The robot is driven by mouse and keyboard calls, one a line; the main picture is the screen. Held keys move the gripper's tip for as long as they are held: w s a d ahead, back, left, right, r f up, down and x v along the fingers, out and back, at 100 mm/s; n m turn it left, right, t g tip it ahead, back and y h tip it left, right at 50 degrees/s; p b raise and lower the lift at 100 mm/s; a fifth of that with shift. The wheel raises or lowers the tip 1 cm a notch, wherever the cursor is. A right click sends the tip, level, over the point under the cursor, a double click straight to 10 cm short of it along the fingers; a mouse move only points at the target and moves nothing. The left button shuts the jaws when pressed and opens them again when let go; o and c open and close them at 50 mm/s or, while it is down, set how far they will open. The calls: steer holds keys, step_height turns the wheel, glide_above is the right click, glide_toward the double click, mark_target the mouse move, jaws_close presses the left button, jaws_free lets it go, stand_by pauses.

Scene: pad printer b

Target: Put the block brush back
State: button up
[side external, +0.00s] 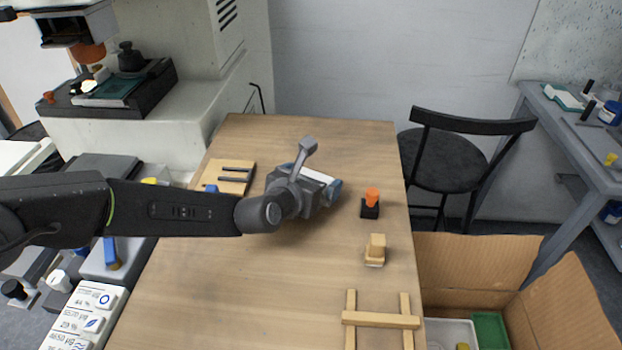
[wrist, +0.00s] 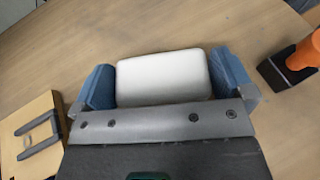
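My gripper (wrist: 162,85) has its two blue fingers on either side of a white rounded block (wrist: 162,78). The fingers appear to touch both its ends. The block also shows as a white strip at my gripper in the side view (side external: 318,174). This may be the block brush; its underside is hidden and no bristles show. It appears to be above the tabletop. A small wooden block with a paler base (side external: 375,249) stands on the table to the right. A wooden board with two dark bars (side external: 233,175) lies left of my gripper and shows in the wrist view (wrist: 36,135).
An orange-topped black piece (side external: 371,203) stands close to the right of my gripper. A wooden rail frame (side external: 381,320) lies at the near right table corner. An open cardboard box (side external: 465,264) stands beyond the right edge. The middle and near table are clear.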

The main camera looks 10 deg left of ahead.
steer(key=shift+r, duration=0.25)
steer(key=v, duration=1.2)
